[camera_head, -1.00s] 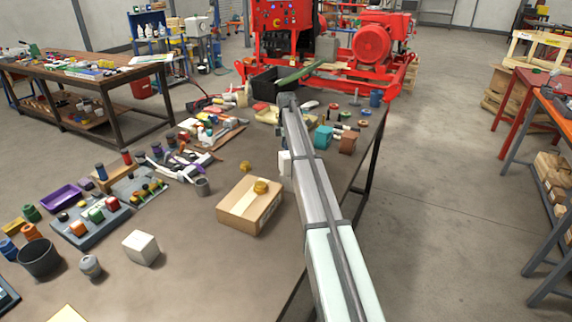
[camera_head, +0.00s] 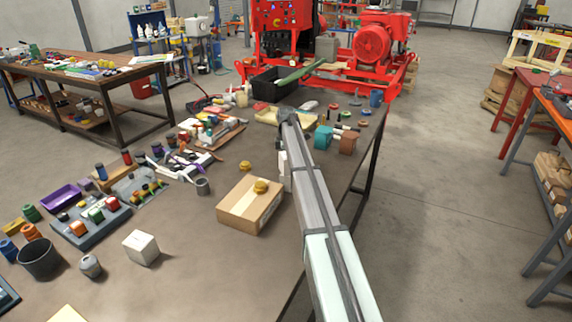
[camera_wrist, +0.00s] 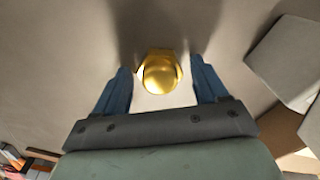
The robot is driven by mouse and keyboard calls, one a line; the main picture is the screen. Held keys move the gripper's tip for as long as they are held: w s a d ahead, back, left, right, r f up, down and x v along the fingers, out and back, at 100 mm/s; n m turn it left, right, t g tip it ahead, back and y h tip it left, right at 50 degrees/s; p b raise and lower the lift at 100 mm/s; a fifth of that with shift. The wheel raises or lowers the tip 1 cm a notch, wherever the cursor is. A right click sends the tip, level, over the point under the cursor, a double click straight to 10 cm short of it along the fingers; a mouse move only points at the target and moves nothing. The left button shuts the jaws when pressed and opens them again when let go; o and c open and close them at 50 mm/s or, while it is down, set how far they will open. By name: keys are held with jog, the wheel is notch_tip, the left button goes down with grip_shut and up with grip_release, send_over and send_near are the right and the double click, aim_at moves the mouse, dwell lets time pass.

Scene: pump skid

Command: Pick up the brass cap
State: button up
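In the wrist view a shiny brass cap (camera_wrist: 160,74) with a rounded top lies between the two blue fingers of my gripper (camera_wrist: 164,78). The gripper is open, with a gap on each side of the cap. In the head view one brass piece (camera_head: 245,166) stands on the table and another (camera_head: 260,186) sits on top of a cardboard box (camera_head: 237,213). My arm hides my fingertips there, so I cannot tell which brass piece the wrist view shows.
In the wrist view, pale and brown block shapes (camera_wrist: 287,62) lie right of the fingers. In the head view a grey cup (camera_head: 203,187), a white box (camera_head: 141,247) and a dark bucket (camera_head: 40,257) stand left of the cardboard box. The table's far part is crowded.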

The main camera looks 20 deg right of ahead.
jog(key=c, duration=1)
jog(key=shift+o, duration=0.2)
